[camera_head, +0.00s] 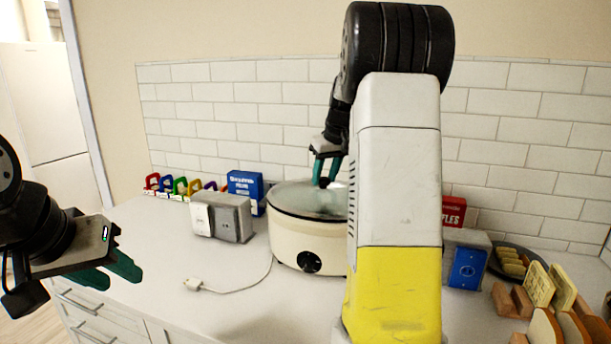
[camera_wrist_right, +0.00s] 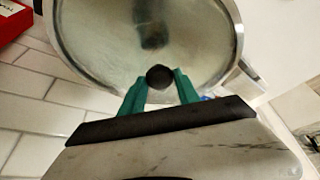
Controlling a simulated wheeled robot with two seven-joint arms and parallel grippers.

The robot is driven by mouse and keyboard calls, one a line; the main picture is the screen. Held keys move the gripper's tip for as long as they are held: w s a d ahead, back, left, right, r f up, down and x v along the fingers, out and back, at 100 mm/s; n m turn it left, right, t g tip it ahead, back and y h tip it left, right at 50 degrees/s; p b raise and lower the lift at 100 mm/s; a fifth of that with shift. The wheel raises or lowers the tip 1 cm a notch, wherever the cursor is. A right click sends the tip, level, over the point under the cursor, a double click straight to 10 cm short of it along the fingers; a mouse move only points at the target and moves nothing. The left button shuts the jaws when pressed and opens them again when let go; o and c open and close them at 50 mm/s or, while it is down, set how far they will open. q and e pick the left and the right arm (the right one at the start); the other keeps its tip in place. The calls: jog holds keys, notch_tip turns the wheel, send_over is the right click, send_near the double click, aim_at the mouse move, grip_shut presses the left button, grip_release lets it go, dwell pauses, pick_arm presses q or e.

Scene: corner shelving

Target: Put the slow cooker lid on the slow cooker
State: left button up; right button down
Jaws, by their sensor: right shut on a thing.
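The cream slow cooker (camera_head: 295,240) stands on the counter with its dark dial facing front. The glass slow cooker lid (camera_head: 293,200) with a metal rim is over the cooker's mouth; whether it sits fully on the rim is unclear. My right gripper (camera_head: 323,183) reaches down from above, its teal fingers at the lid's top. In the right wrist view the lid (camera_wrist_right: 100,35) fills the top, and the right gripper (camera_wrist_right: 160,84) is shut on its black knob (camera_wrist_right: 160,77). My left gripper (camera_head: 115,272) is empty, its fingers apart, over the counter's left edge. My right arm hides the cooker's right side.
A grey metal box (camera_head: 222,217) and a blue box (camera_head: 246,188) stand left of the cooker. A white plug (camera_head: 193,284) and cord lie in front. At right are a red box (camera_head: 453,210), another grey box (camera_head: 465,258) and bread slices (camera_head: 546,330). The front-left counter is mostly clear.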

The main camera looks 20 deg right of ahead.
dwell(0.3)
jog(key=c, duration=0.8)
grip_release()
jog(key=shift+s, duration=0.1)
